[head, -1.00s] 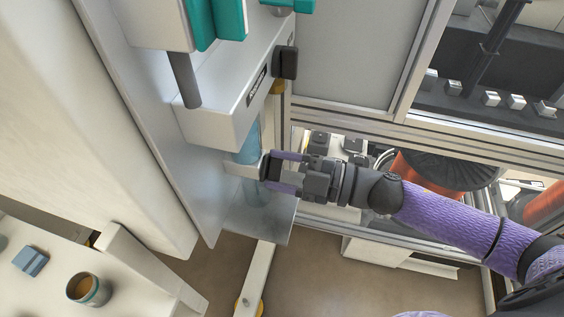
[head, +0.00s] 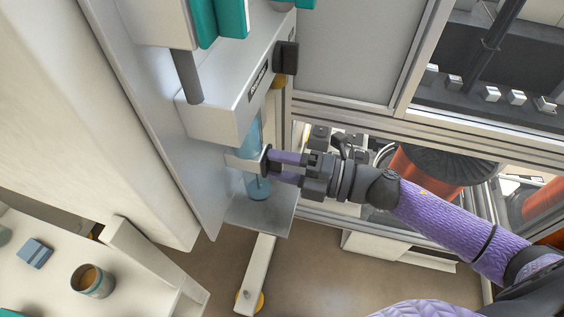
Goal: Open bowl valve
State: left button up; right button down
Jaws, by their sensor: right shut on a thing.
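A translucent blue bowl (head: 253,133) hangs upright beneath a white housing (head: 219,121). A pale bracket or collar (head: 240,164) crosses the bowl at mid-height. A small dark handle (head: 267,159) sits at the right end of this collar and looks like the bowl valve. My right gripper (head: 272,165) reaches in from the right, and its purple fingers are shut on the dark handle. The fingertips partly hide the handle, so its exact angle is hard to tell. The lower end of the bowl (head: 257,190) shows below the fingers. My left gripper is not in view.
A grey metal shelf (head: 259,215) lies below the bowl. A metal back panel stands to its left. A dark knob (head: 285,59) juts from the housing above my gripper. An aluminium frame (head: 380,120) runs behind my right arm. A cup (head: 92,281) stands on a table lower left.

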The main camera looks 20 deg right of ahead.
dwell(0.4)
jog(key=shift+f, duration=0.1)
jog(key=shift+c, duration=0.4)
grip_release()
jog(key=p+v, duration=0.1)
jog(key=v, duration=0.9)
